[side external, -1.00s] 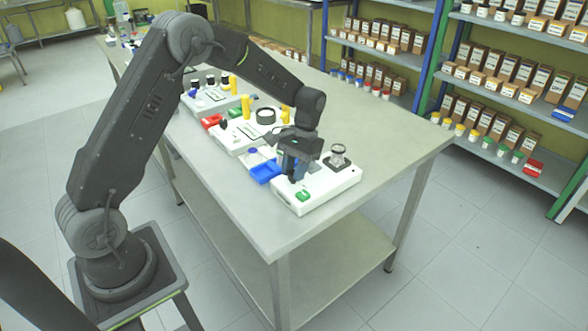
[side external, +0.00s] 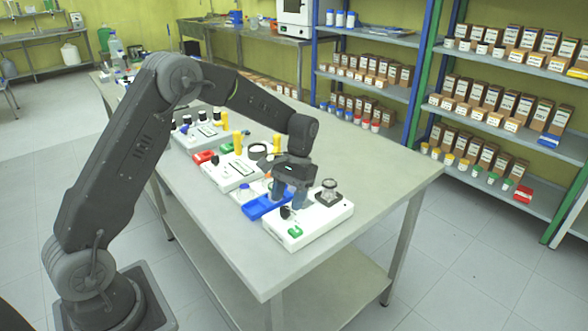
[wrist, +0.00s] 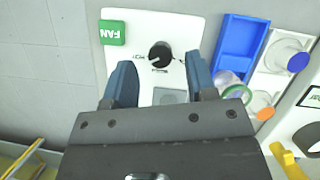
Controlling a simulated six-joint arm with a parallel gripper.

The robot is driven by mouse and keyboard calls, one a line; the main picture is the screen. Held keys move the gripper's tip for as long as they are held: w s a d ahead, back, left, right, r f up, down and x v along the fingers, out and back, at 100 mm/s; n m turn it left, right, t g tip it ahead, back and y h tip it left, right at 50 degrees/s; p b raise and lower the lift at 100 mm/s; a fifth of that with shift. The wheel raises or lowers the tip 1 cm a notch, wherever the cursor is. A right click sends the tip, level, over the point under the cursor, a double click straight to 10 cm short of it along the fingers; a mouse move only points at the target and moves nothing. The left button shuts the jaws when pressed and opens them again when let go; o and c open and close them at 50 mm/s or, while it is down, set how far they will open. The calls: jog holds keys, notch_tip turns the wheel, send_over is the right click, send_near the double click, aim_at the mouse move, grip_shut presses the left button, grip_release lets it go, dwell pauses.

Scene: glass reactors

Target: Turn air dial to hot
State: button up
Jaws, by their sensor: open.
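The dial (side external: 286,212) is a small black round knob on a white device (side external: 322,226), beside a green label. In the wrist view the dial (wrist: 160,54) has a white pointer mark and small print on both sides, too small to read fully. The green label (wrist: 112,33) reads FAN. My gripper (side external: 290,202) is open and points down over the device, behind the dial in the side view. In the wrist view my gripper's (wrist: 160,66) two blue-grey fingers are apart, with the dial between and slightly beyond their tips. It holds nothing. I cannot tell the exact height gap.
A glass piece on a dark square base (side external: 329,192) stands on the device's far end. A blue tray (wrist: 238,50) lies just right of the device, with a clear round container (wrist: 230,88) near it. Other white devices (side external: 232,172) stand further along the table. The table's right side is clear.

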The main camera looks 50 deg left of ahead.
jog(key=v, duration=1.1)
jog(key=shift+r, duration=0.3)
notch_tip(320, 180, up, 7)
jog(key=t, duration=0.3)
send_over(287, 223)
jog(key=s+d+r+m+t+y, duration=0.1)
jog(key=s+d+r+m+t, duration=0.15)
jog(key=s, duration=0.45)
jog(key=s+d+f+t, duration=0.1)
jog(key=s+t, duration=0.1)
jog(key=s, duration=0.5)
jog(key=s+d+f+t, duration=0.1)
jog(key=s+f+t, duration=0.1)
jog(key=s, duration=0.5)
jog(key=shift+d, duration=0.35)
